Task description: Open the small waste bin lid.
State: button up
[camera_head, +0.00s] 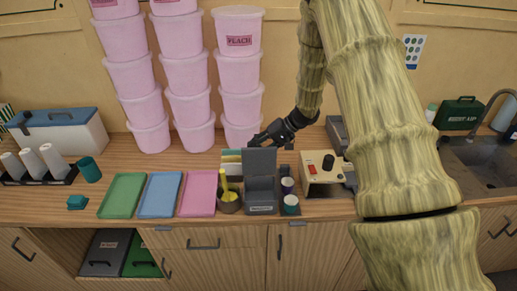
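A small dark grey bin (262,199) with a pale label on its front stands on the counter near the front edge, at the middle of the view. It looks like the small waste bin. Its grey lid (259,162) stands upright at the back, so the bin appears open. My black gripper (259,139) is just behind and above the raised lid, pointing left. Whether it touches the lid cannot be told. Its fingers are small and dark, and their gap is unclear.
A beige box with a black knob (322,170) stands right of the bin, with small jars (290,204) between. A brown pot with a yellow tool (229,200) is close on the left, beside a pink tray (198,193). Stacked pink tubs (240,70) stand behind.

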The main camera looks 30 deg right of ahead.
jog(key=shift+r, duration=0.15)
jog(key=shift+s+d+r, duration=0.1)
jog(key=shift+d+r, duration=0.2)
jog(key=shift+r, duration=0.15)
jog(key=v, duration=1)
jog(key=shift+s+d+r, duration=0.2)
jog(key=shift+d, duration=0.15)
jog(key=shift+a, duration=0.1)
